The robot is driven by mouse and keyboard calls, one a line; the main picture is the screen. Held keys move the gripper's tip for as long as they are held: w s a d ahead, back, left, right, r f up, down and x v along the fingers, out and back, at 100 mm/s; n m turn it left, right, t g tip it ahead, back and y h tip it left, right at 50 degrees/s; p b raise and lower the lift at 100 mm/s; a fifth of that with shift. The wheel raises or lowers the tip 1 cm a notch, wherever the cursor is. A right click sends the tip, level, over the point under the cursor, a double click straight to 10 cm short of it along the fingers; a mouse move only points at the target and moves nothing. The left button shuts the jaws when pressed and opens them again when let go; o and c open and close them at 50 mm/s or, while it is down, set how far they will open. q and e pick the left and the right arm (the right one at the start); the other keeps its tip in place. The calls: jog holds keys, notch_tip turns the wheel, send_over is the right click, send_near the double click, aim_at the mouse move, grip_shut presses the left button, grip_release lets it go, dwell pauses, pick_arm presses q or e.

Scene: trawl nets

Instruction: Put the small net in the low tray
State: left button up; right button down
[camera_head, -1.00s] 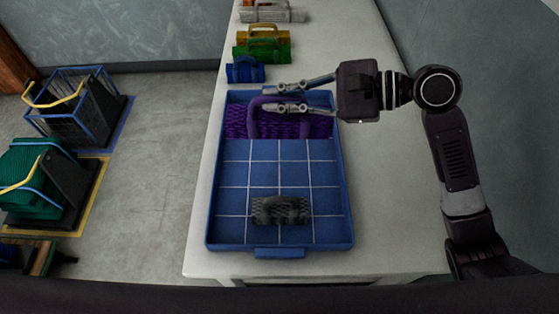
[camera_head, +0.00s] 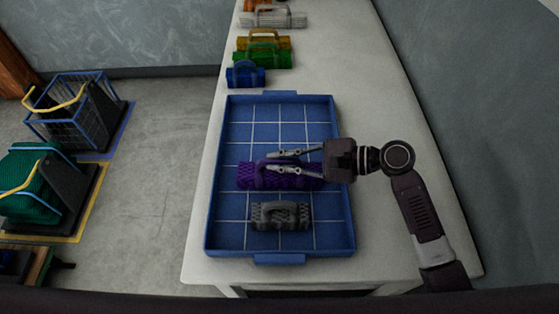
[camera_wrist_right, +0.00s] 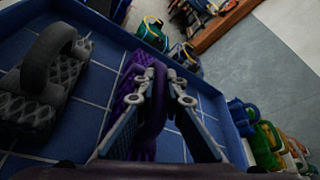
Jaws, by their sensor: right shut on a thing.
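A rolled purple net (camera_head: 251,179) with an arched handle is over the near half of the low blue tray (camera_head: 213,238), lying crosswise. My right gripper (camera_head: 273,164) is shut on its handle. In the right wrist view, the purple handle (camera_wrist_right: 157,104) stands between the two fingers, with the purple mesh below. I cannot tell whether the roll touches the tray floor. A dark grey net roll (camera_head: 282,216) with a handle lies in the tray just in front of the purple one, apart from it. My left gripper is not in view.
The far half of the tray is empty. Behind it on the white table (camera_head: 195,251) lie blue (camera_head: 246,76), green (camera_head: 264,60) and pale (camera_head: 274,18) net rolls, among others. Wire baskets (camera_head: 66,112) stand on the floor at left. A wall is at right.

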jog(key=shift+f, duration=0.15)
jog(key=c, duration=2)
grip_release()
jog(key=b+v, duration=0.1)
jog(key=v, duration=1.1)
